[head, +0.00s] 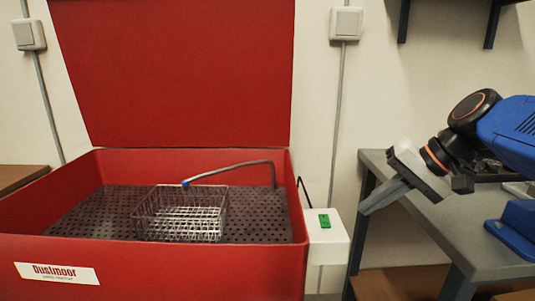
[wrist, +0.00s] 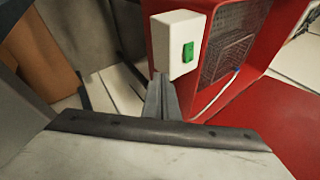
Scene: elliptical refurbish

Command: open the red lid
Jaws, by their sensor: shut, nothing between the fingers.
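The red lid (head: 185,70) stands raised, hinged at the back edge of the red Dustmoor washer tub (head: 170,265). The tub is open and its inside shows. In the wrist view the lid (wrist: 270,120) is at the lower right and the tub (wrist: 185,50) is at the upper middle. My gripper (head: 366,209) is shut and empty, to the right of the tub and apart from the lid. In the wrist view its fingers (wrist: 162,100) are together, below the white switch box in the picture.
A wire basket (head: 180,213) sits on the perforated tray in the tub, near a bent hose (head: 240,166). A white box with a green switch (head: 324,222) is on the tub's right side. A grey workbench (head: 420,215) stands at the right, below my arm.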

